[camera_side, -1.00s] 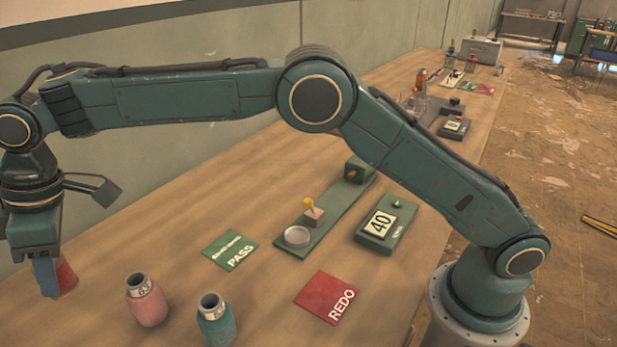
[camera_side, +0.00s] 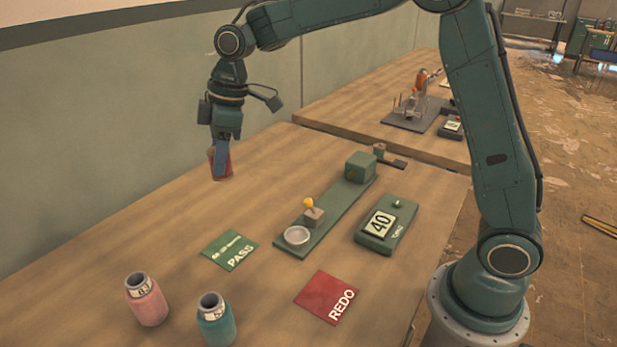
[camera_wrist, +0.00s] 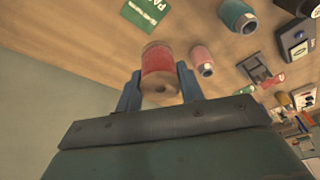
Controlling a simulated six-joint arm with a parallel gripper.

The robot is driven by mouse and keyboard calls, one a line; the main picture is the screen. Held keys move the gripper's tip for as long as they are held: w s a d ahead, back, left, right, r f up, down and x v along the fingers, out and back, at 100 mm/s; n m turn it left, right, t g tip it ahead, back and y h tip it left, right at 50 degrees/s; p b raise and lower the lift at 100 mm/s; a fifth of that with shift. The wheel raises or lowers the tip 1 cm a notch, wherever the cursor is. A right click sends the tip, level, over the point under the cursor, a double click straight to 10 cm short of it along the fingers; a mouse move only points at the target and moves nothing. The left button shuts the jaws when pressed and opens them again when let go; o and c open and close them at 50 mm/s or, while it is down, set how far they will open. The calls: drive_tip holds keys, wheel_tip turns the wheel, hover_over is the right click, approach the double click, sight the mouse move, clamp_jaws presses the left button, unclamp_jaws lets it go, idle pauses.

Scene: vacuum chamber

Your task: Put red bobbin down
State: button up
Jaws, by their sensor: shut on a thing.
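The red bobbin (camera_side: 226,164) is between the fingers of my gripper (camera_side: 220,165), near the back wall side of the table. In the wrist view the red bobbin (camera_wrist: 157,70) shows its tan end, with a blue finger on each side of it; my gripper (camera_wrist: 160,85) is shut on it. In the side view a finger hides part of the bobbin. I cannot tell whether its lower end touches the table.
A green PASS card (camera_side: 229,250) and a red REDO card (camera_side: 326,297) lie on the table. A pink bottle (camera_side: 147,300) and a teal bottle (camera_side: 215,321) stand at the front. A green fixture (camera_side: 330,222) and a 40 display box (camera_side: 385,225) are to the right.

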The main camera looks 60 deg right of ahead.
drive_tip(key=s+d+f+m, duration=0.1)
drive_tip(key=s+d, duration=0.8)
drive_tip(key=d, duration=0.2)
drive_tip(key=shift+d+m, duration=0.25)
drive_tip(key=shift+m, duration=0.05)
drive_tip(key=shift+f, duration=0.1)
approach(291, 239)
drive_tip(key=shift+w+a+f, duration=0.3)
drive_tip(key=shift+a+f, duration=0.1)
drive_tip(key=shift+a, duration=0.15)
drive_tip(key=shift+f, duration=1.9)
drive_tip(key=o, duration=1.1)
drive_tip(key=shift+f, duration=0.1)
drive_tip(key=shift+c, duration=0.2)
